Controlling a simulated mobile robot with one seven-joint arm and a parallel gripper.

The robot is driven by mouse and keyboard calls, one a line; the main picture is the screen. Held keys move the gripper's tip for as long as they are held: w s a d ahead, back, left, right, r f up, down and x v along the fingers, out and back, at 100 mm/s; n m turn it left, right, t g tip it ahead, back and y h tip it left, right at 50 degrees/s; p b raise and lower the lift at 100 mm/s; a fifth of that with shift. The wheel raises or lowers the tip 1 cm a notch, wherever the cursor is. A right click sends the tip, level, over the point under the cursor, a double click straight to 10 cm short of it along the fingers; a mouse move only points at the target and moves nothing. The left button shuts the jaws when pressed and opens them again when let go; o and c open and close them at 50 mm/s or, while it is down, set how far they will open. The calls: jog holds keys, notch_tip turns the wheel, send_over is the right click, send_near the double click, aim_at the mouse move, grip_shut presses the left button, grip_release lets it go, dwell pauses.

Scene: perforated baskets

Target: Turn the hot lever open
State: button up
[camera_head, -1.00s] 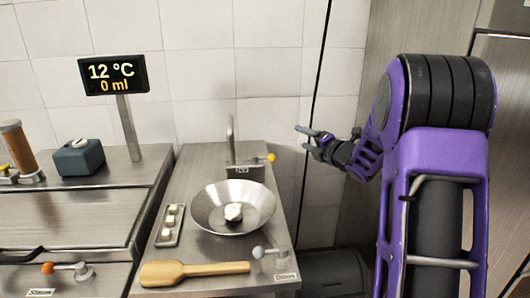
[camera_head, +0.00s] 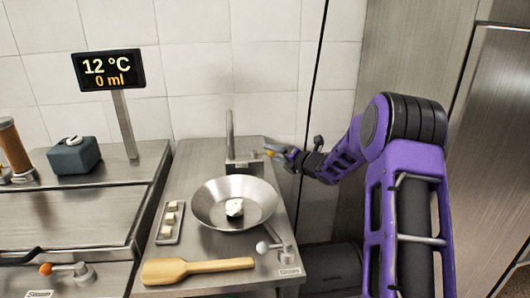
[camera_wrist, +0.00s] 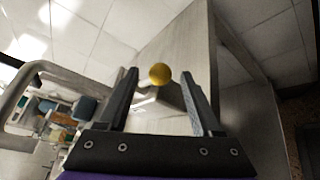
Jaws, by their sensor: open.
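A lever with a yellow ball end (camera_head: 269,153) sits at the right of the faucet (camera_head: 230,140) at the back of the steel counter. The pictures do not clearly show whether it is the hot lever. My gripper (camera_head: 280,152) is beside the yellow ball, coming from the right. In the wrist view, its two fingers (camera_wrist: 159,82) are apart, with the yellow ball (camera_wrist: 159,74) between or just beyond their tips. Contact cannot be told. The lever's arm is mostly hidden.
A metal bowl (camera_head: 205,203) with a white lump stands below the faucet. A small tray (camera_head: 166,235), a wooden spatula (camera_head: 170,271) and a white-ball lever (camera_head: 263,247) are nearer.

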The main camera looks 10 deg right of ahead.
aim_at(265, 152)
jog(key=x, duration=0.5)
jog(key=shift+w+a+f, duration=0.1)
jog(key=shift+w+a, duration=0.1)
jog(key=shift+w, duration=0.1)
grip_shut()
jog(key=shift+f, duration=0.1)
dwell(1.0)
